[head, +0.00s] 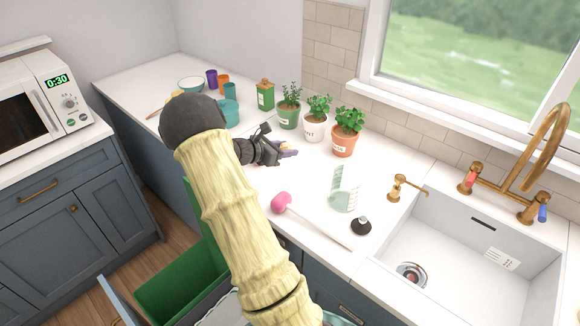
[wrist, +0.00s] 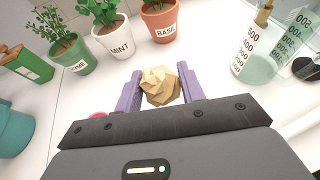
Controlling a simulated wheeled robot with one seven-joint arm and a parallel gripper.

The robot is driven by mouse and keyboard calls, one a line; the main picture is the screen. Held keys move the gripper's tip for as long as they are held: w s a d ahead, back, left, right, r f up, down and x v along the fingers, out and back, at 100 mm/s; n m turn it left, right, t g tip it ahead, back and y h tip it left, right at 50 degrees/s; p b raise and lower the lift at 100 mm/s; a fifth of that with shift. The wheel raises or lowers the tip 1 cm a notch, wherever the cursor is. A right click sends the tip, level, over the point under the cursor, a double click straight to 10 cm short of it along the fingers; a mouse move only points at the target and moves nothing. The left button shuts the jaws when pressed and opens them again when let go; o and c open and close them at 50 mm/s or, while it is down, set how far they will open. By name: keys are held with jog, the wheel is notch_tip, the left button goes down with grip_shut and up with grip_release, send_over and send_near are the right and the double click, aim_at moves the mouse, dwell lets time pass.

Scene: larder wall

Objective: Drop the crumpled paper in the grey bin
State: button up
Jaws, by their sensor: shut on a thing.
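The crumpled paper (wrist: 160,86) is a tan, faceted ball between the purple fingers of my gripper (wrist: 158,92) in the wrist view. The fingers are shut on its two sides. In the head view my gripper (head: 288,152) is low over the white counter, in front of the potted herbs, and the paper is mostly hidden there. I cannot tell whether the paper touches the counter. At the lower edge of the head view, beside a green bin (head: 165,296), a grey rim (head: 207,304) shows, perhaps the grey bin; my arm hides most of it.
Pots of thyme (head: 289,109), mint (head: 317,122) and basil (head: 346,138) stand behind my gripper. Teal dishes stand left.

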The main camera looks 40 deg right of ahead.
jog(key=shift+f, duration=0.1)
jog(key=shift+f+p, duration=0.4)
jog(key=shift+f, duration=2.65)
